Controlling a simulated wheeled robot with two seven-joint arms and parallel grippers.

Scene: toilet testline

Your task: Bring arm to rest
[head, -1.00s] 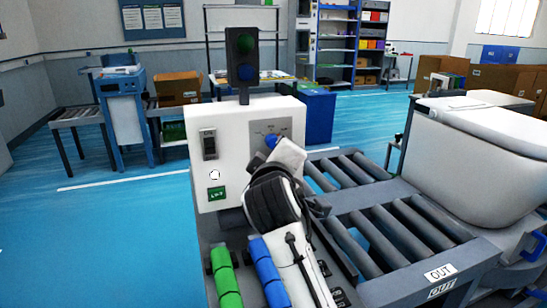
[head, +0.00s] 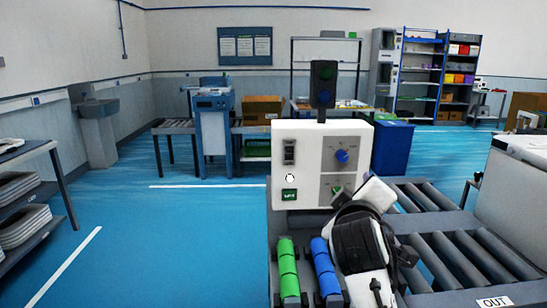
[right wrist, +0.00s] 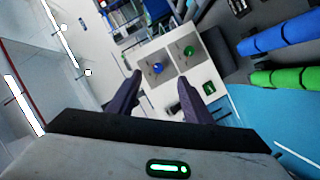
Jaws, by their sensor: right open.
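My right arm reaches up from the bottom of the head view, and its gripper (head: 372,192) is in front of the lower right of the white control box (head: 300,142). In the right wrist view its two dark fingers (right wrist: 156,97) stand apart with nothing between them. The control box, with a blue knob (right wrist: 158,67) and a green knob (right wrist: 189,50), shows beyond the fingers. I cannot tell whether a finger touches the box. My left gripper is not in any view.
A roller conveyor (head: 457,240) with an OUT sign lies right of my right arm. A signal light (head: 322,85) tops the box. Blue floor (head: 180,240) is open at left.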

